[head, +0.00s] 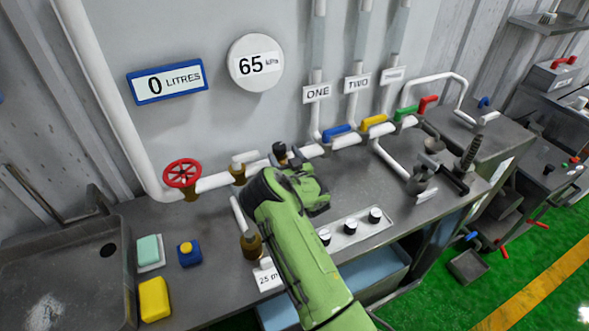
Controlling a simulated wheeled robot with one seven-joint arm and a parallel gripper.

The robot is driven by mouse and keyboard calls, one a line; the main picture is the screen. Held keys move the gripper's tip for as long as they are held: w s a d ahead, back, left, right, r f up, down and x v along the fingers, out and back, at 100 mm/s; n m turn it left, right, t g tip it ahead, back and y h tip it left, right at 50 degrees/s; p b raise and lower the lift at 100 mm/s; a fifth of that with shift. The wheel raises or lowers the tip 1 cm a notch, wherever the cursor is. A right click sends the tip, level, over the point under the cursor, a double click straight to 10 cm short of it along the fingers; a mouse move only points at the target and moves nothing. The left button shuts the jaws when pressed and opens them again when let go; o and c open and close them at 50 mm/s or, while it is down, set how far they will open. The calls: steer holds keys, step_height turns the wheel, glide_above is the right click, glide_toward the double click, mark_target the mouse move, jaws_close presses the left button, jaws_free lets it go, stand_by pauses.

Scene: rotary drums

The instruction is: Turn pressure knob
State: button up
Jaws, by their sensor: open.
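Another dark knob (279,150) sits on the white pipe, just behind my gripper. No label shows which knob sets pressure. A round gauge (256,63) on the wall reads 65 kPa. My gripper (297,167) is open over the bench, behind and left of the panel. Its fingers are small and partly hidden by my green arm, and I cannot tell whether they touch anything.
A blue display (167,82) reads 0 LITRES. A red valve wheel (182,173) and blue (338,131), yellow (374,121) and green (406,112) handles line the pipe. A sink (118,290), a sponge (149,250) and small blocks are at left.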

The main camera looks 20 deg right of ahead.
steer(key=s+p, duration=0.2)
steer(key=s, duration=0.9)
steer(key=shift+s+r+p, duration=0.15)
steer(key=shift+s+p, duration=0.05)
steer(key=shift+p, duration=0.2)
